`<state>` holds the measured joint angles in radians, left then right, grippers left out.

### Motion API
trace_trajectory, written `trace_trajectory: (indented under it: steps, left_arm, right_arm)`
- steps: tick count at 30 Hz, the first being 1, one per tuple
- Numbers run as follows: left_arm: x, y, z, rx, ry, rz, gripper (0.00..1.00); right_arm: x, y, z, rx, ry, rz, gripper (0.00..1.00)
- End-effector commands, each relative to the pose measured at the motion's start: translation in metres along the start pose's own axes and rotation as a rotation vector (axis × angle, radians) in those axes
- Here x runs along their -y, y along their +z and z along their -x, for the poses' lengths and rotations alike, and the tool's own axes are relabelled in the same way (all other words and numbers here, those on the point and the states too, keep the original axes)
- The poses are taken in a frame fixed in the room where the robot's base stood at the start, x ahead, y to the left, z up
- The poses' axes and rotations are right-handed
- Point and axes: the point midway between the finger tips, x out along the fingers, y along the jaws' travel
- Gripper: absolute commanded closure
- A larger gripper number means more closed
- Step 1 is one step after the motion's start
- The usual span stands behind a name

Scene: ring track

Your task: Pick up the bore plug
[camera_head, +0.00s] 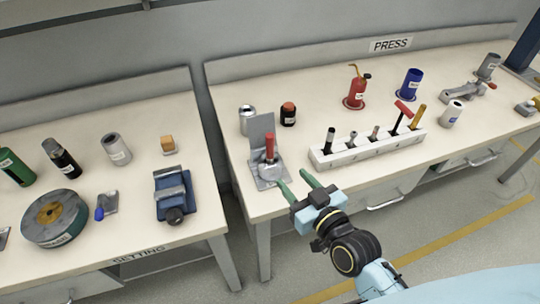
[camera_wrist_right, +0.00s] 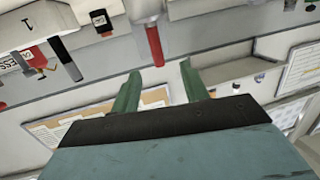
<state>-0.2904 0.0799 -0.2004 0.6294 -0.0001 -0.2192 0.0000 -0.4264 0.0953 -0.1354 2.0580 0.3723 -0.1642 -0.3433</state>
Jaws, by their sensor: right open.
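A red-handled piece (camera_head: 269,147), which looks like the bore plug, stands upright in a round grey seat on a metal stand (camera_head: 255,178) with an upright plate. The stand is at the front left corner of the press table. In the right wrist view the red handle (camera_wrist_right: 154,46) shows beyond and above the fingertips. My right gripper (camera_head: 292,178) has its two green fingers apart with nothing between them. It is just right of the stand, near the table's front edge, clear of the handle. It also shows in the right wrist view (camera_wrist_right: 160,82). My left gripper is not in view.
A white tool rack (camera_head: 367,149) with several tools stands right of the stand. A silver can (camera_head: 247,120) and a black-and-red jar (camera_head: 288,114) are behind it. A gap separates the press table from the setting table (camera_head: 130,220). The press table's front edge lies under my right gripper.

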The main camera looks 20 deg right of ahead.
Motion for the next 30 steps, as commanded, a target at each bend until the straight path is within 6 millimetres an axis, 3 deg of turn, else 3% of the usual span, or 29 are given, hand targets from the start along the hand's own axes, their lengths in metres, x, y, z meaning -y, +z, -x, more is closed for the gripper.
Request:
trace_trajectory:
  steps: [3, 6, 15, 25, 30]
  left_arm:
    - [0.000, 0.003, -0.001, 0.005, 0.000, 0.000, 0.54]
    - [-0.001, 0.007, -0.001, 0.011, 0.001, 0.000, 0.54]
    - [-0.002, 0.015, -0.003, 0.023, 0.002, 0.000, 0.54]
    - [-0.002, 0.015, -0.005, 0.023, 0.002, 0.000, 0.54]
    - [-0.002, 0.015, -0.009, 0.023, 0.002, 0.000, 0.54]
  right_arm:
    - [-0.005, -0.019, -0.003, -0.084, 0.023, -0.002, 0.55]
    - [-0.007, -0.025, -0.012, -0.108, 0.031, -0.001, 0.55]
    - [-0.008, -0.030, -0.065, -0.107, 0.031, -0.002, 0.55]
    - [-0.008, -0.032, -0.091, -0.104, 0.030, -0.001, 0.55]
    - [-0.009, -0.033, -0.117, -0.104, 0.029, -0.003, 0.55]
